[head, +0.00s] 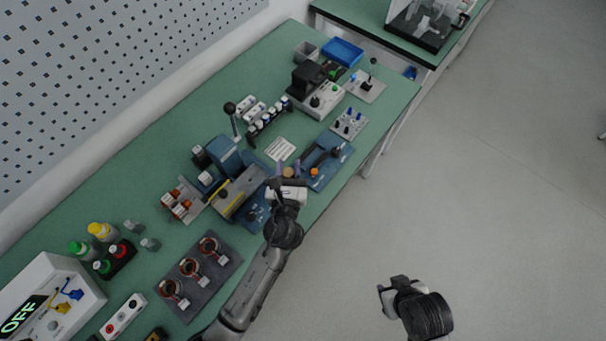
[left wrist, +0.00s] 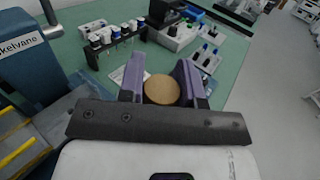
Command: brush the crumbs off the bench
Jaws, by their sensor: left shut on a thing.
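My left gripper (head: 283,172) reaches over the middle of the green bench (head: 155,155), near its front edge. In the left wrist view, its purple fingers (left wrist: 161,80) are shut on a round tan piece (left wrist: 162,90), which looks like the end of a brush handle. The rest of that piece is hidden below. It also shows small between the fingers in the head view (head: 288,172). No crumbs can be made out. My right gripper (head: 385,289) hangs over the floor, away from the bench; its finger opening cannot be made out.
A blue machine (head: 225,160) stands left of the left gripper, and a blue fixture plate (head: 322,178) lies right of it. A rack of small bottles (head: 266,128) and a grey-white instrument (head: 318,98) stand farther back. A dark tray with copper rings (head: 205,293) is nearer.

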